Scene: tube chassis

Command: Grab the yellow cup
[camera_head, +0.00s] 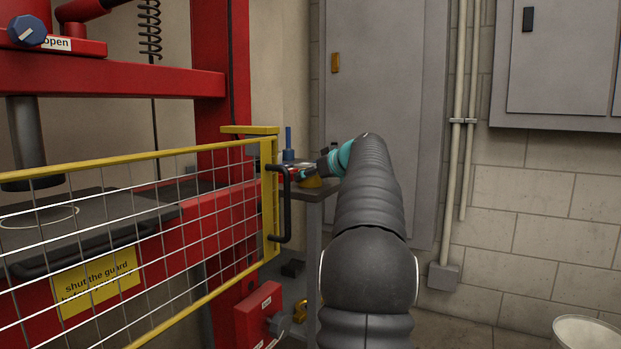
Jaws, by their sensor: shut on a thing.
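The fingers and the handle hide part of the cup. Whether the cup's base touches the table top is too small to tell.
The yellow-framed mesh guard (265,200) of the red press (212,130) stands left, its black handle (287,215) close to my fingertips. A blue upright object (288,142) stands behind. A grey cabinet (385,90) is behind my arm. A white bucket (588,332) stands lower right.

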